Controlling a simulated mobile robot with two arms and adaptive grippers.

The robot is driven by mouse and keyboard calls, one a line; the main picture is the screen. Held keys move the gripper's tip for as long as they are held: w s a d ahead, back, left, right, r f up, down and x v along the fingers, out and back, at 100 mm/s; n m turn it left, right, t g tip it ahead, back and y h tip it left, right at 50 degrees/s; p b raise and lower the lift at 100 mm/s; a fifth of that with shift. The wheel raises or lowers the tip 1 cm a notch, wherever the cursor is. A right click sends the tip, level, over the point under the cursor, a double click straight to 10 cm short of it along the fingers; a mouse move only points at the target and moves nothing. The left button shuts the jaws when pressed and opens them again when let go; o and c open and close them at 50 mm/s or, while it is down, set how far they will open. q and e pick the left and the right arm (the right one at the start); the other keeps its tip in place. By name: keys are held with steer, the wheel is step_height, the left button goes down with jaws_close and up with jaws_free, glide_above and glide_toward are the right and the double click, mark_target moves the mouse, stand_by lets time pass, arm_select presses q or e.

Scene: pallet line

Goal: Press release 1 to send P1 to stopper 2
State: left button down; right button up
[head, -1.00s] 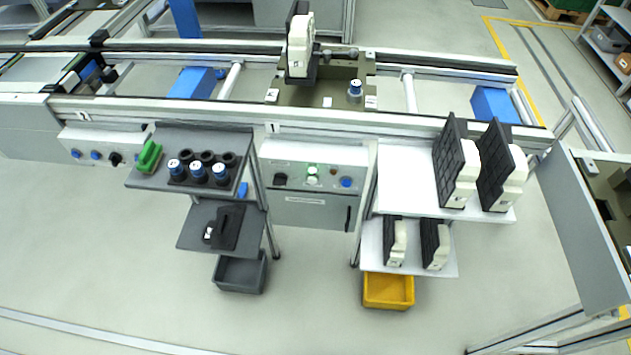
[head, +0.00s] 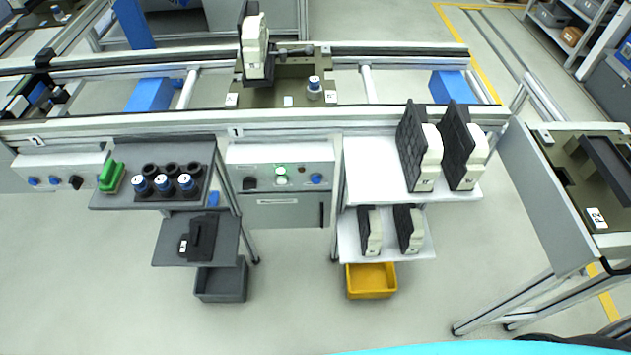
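An olive-brown pallet (head: 265,97) sits on the conveyor line (head: 400,116) at the upper middle. It carries an upright black and white part (head: 254,48) and a small blue-capped cylinder (head: 314,88); its label is too small to read. Below it, a grey control box (head: 262,180) has a black knob (head: 249,183), a green-lit button (head: 281,170), a small red one and a blue button (head: 316,179). A second box (head: 50,168) at the left has two blue buttons and a black knob. Neither gripper is in view.
A dark shelf (head: 100,201) holds blue-capped cylinders and a green part. A white shelf (head: 365,180) holds black and white parts. Grey (head: 222,290) and yellow (head: 371,290) bins sit below. A pallet labelled P2 (head: 580,190) is on the right station. The floor in front is open.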

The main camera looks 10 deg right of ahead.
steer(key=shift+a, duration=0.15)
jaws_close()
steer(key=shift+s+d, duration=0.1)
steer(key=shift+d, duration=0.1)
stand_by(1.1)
